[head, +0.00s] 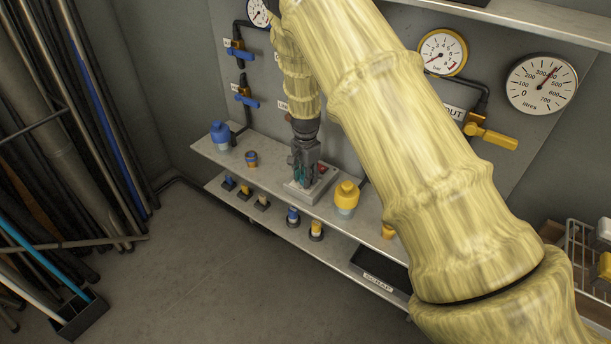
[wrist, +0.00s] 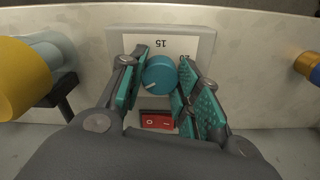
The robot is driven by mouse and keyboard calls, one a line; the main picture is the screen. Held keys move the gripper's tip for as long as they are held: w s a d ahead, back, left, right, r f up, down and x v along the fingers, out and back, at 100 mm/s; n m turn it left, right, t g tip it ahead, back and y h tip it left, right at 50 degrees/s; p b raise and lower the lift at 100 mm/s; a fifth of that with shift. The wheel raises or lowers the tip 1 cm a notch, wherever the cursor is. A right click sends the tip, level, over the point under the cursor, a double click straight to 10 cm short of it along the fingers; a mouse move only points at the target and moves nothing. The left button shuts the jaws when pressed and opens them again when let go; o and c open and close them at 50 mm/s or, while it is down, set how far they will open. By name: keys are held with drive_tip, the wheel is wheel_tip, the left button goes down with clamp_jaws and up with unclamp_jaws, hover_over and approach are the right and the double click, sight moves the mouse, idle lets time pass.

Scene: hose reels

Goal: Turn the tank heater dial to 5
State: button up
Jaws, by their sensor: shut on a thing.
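The tank heater is a pale grey box (head: 322,186) on the upper shelf in the head view, largely behind my gripper (head: 303,170). In the wrist view the heater box (wrist: 205,45) carries a round teal dial (wrist: 160,77). A white pointer mark on the dial points to the lower left of that view. My gripper (wrist: 163,72) is shut on the dial, one teal-padded finger on each side. A red rocker switch (wrist: 156,121) sits below it.
A yellow-capped fitting (head: 346,194) stands just right of the heater, and a blue-capped one (head: 220,136) farther left. Several small fittings stand on the lower shelf. Gauges and valves are on the wall panel behind. Bare floor (head: 210,260) lies in front.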

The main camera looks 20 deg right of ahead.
drive_tip(key=o, duration=1)
drive_tip(key=shift+r, duration=0.1)
wheel_tip(320, 180, up, 12)
drive_tip(key=shift+a, duration=0.1)
